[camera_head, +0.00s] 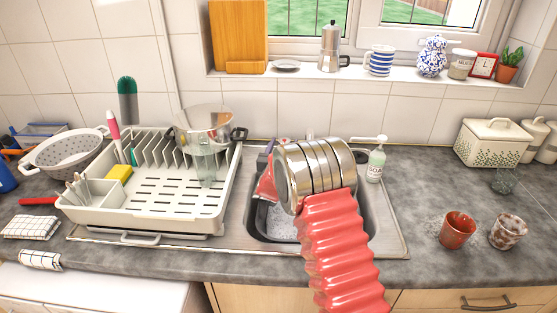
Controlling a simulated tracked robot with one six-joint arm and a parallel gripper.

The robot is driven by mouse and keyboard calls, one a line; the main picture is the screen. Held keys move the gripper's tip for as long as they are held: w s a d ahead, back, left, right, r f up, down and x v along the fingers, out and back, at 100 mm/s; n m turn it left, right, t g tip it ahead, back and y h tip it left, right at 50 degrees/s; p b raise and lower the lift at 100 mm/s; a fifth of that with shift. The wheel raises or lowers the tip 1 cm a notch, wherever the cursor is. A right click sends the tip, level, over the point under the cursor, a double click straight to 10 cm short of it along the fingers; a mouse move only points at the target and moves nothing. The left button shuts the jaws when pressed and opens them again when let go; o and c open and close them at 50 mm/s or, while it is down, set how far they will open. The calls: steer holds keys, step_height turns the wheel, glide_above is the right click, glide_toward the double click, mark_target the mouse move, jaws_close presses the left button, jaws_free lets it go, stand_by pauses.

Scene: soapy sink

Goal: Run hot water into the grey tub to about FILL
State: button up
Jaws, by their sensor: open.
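A dark grey tub (258,230) appears to sit in the sink basin, mostly hidden by my arm. A pale speckled patch, perhaps suds, shows inside it; the water level cannot be read. My gripper (268,178) is over the sink, largely hidden behind my ringed metal wrist. A red and grey part at the wrist's left looks like one of its jaws. It is open, and I see nothing held.
A white dish rack (150,222) with a steel pot (205,125) and a glass stands left of the sink. A soap bottle (376,165) stands behind right. Two cups (457,230) (508,231) are on the right counter. The counter just right of the sink is clear.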

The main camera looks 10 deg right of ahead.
steer(key=v, duration=1.2)
steer(key=shift+s, duration=0.35)
steer(key=shift+a, duration=0.1)
glide_toward(286, 139)
steer(key=w, duration=0.1)
steer(key=w+d+f, duration=0.1)
steer(key=w, duration=0.3)
steer(key=shift+d+f, duration=0.15)
steer(key=shift+f, duration=0.1)
steer(key=shift+s, duration=0.1)
steer(key=shift+x, duration=3.75)
steer(key=shift+c, duration=0.3)
